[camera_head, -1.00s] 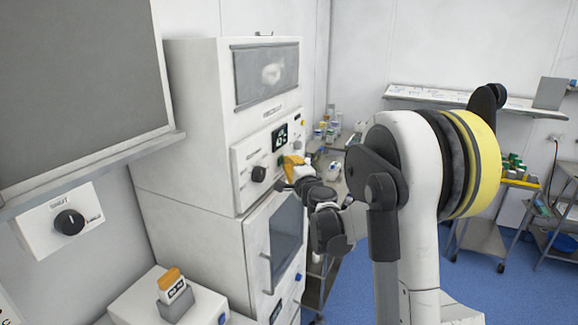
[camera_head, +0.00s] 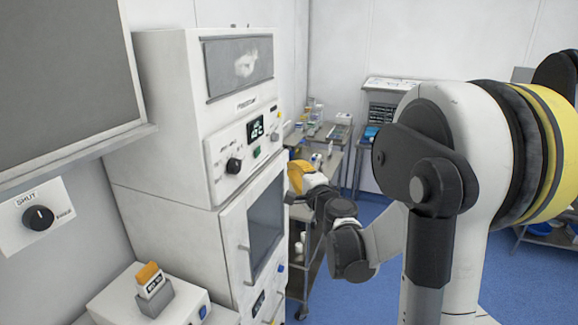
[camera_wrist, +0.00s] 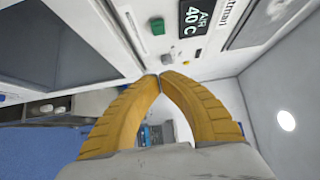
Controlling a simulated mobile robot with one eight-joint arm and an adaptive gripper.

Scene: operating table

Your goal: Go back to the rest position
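My gripper (camera_head: 298,177) has yellow fingers and hangs in front of the tall white cabinet (camera_head: 160,130), a little right of its control panel (camera_head: 232,158) in the head view. In the wrist view the two ribbed fingers (camera_wrist: 163,77) meet at their tips with nothing visible between them. The panel has a lit display, a black knob (camera_head: 234,165) and a green button; in the wrist view the display (camera_wrist: 197,18) reads "AIR 40 C", with the green button (camera_wrist: 157,26) beside it. The fingertips appear apart from the panel.
A wall knob plate (camera_head: 38,217) is at the left, below a grey panel (camera_head: 65,75). A white box (camera_head: 130,300) with an orange-topped item (camera_head: 150,280) stands at lower left. Carts with bottles (camera_head: 320,135) stand behind my gripper. Blue floor (camera_head: 375,212) shows at the right.

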